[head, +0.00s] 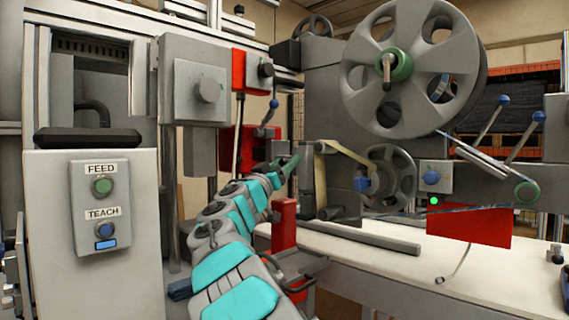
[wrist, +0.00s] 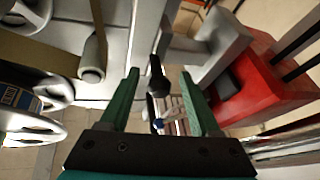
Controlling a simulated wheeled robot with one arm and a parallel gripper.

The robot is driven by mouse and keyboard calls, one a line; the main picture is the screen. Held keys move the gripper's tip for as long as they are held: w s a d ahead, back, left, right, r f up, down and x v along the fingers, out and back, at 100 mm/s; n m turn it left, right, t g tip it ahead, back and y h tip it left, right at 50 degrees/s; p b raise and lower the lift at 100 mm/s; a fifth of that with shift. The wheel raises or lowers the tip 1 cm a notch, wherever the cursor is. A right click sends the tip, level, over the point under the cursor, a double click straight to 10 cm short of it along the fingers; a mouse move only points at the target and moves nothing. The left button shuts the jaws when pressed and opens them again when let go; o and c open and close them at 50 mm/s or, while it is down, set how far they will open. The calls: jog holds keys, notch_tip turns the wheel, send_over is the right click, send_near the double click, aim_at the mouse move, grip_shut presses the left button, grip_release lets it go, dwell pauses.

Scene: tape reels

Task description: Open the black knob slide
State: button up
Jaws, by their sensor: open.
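In the wrist view a black knob (wrist: 157,82) on a dark stem shows between the two green fingers of my open gripper (wrist: 160,74). I see space on both sides of it, and I cannot tell how deep it sits between the fingers. In the head view my gripper (head: 289,163) is small and partly hidden by my own arm, in front of the grey and red machine parts. A dark round knob on a red block (head: 239,70) shows above it; I cannot tell whether it is the same knob.
A red block (wrist: 255,85) stands close right of the fingers in the wrist view. In the head view a blue-tipped lever (head: 273,104) is above my gripper, a large grey reel (head: 354,75) is at the right, and a white table (head: 385,262) lies below.

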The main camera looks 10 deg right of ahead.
grip_shut()
dwell(0.3)
dwell(1.0)
